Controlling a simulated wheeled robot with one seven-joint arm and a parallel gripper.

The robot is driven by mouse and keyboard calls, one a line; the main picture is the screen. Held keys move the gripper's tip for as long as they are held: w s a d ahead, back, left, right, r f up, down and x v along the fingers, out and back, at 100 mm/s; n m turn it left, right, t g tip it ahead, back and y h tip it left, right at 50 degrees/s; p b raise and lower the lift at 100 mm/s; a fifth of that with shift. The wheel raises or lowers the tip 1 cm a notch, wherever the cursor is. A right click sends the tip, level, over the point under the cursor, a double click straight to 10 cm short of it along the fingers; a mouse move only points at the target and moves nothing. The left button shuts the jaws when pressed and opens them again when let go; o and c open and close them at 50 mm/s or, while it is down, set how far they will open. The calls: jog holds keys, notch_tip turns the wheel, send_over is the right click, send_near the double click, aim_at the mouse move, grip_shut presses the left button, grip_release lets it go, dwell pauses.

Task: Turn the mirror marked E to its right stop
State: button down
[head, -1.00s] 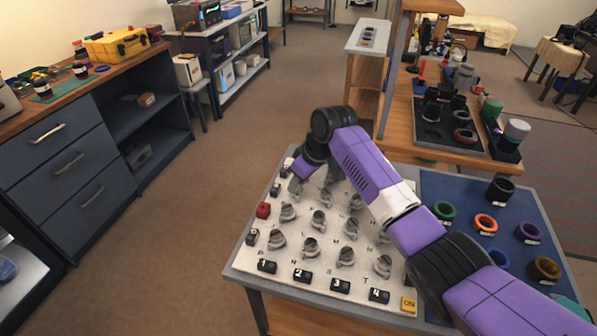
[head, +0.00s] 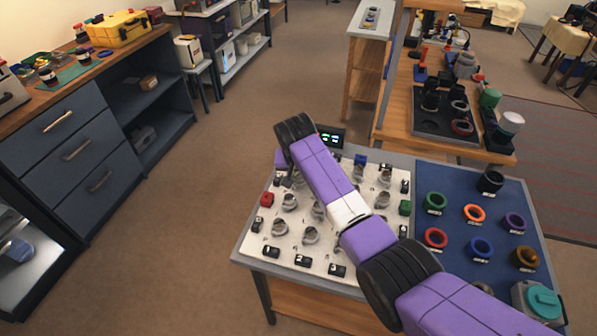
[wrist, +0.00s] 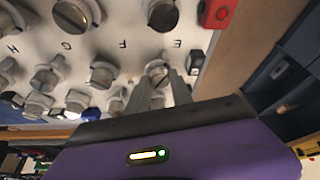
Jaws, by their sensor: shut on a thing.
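In the wrist view, the white panel (wrist: 120,45) carries rows of grey round mirror mounts with black letters. The mirror beside the letter E (wrist: 157,69) is near the panel's right edge. My gripper (wrist: 157,79) has its two grey fingers on either side of this mirror's mount and is shut on it. The fingers cover part of the mount, so its exact angle and its stop cannot be made out. In the head view, my arm hides most of the gripper and the mirror at the panel's far left.
Neighbouring mounts (wrist: 105,73) stand close by. A red block (wrist: 216,12) and a black block (wrist: 196,61) sit near the panel edge. In the head view, a blue mat (head: 460,255) with coloured rings lies right of the panel. A small lit display (head: 330,137) stands behind it.

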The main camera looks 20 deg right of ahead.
jog(key=shift+w+a+m+h+b, duration=0.1)
jog(key=shift+m+h+b, duration=0.3)
jog(key=shift+m, duration=1.1)
jog(key=shift+g, duration=0.3)
jog(key=c, duration=1.1)
grip_release()
jog(key=shift+r, duration=0.1)
jog(key=shift+v, duration=3.85)
